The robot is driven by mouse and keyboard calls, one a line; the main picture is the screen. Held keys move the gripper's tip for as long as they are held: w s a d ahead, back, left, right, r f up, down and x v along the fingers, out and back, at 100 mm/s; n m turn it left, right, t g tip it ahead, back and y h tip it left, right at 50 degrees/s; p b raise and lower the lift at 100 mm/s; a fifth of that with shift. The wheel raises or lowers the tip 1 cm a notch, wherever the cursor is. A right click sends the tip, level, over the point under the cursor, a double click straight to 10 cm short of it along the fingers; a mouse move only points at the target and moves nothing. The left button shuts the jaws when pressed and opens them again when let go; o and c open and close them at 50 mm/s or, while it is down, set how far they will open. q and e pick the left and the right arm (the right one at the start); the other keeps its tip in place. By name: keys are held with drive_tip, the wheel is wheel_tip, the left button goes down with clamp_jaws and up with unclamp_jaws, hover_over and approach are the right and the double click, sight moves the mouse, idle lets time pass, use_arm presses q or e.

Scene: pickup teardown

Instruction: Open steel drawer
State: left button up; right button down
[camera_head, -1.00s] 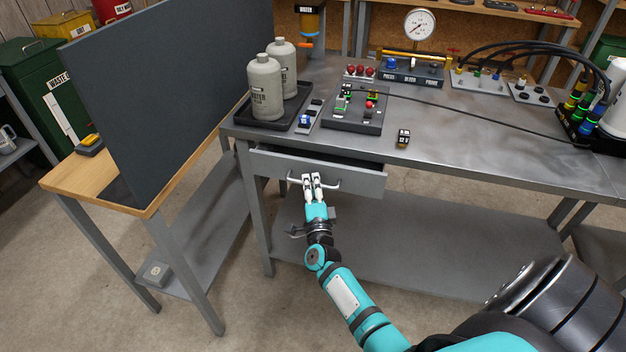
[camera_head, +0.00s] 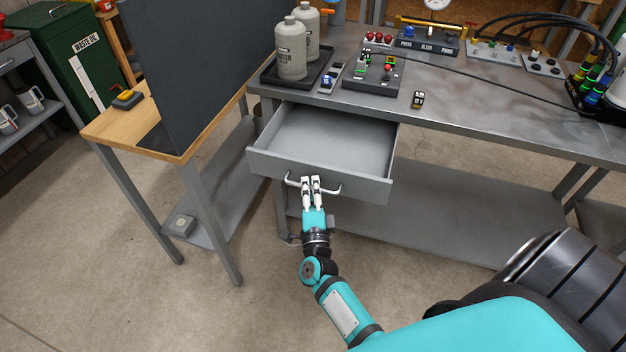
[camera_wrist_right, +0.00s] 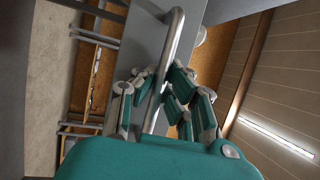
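The steel drawer (camera_head: 330,140) under the grey workbench is pulled well out, and its inside shows empty. In the right wrist view the handle (camera_wrist_right: 172,50) passes between the fingers of the right gripper (camera_wrist_right: 163,90). My left gripper is not in view.
The workbench (camera_head: 470,95) carries a black tray (camera_head: 268,75) with two grey bottles (camera_head: 292,55), a switch panel (camera_head: 372,75) and a small dark block (camera_head: 417,99). A wooden-topped side table (camera_head: 105,125) with a dark upright panel (camera_head: 200,60) stands left of the drawer. The floor in front is clear.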

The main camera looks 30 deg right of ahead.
drive_tip(key=shift+f, duration=0.2)
drive_tip(key=c, duration=2)
unclamp_jaws()
drive_tip(key=o, duration=0.4)
drive_tip(key=shift+c, duration=0.2)
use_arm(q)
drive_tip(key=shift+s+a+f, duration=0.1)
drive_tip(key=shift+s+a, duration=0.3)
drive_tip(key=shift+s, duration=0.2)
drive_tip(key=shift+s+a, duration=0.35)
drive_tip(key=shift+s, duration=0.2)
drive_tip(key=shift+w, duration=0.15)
use_arm(e)
drive_tip(key=shift+r, duration=0.1)
drive_tip(key=shift+s, duration=0.1)
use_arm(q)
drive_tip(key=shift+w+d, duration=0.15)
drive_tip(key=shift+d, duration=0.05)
use_arm(e)
drive_tip(key=v, duration=1.2)
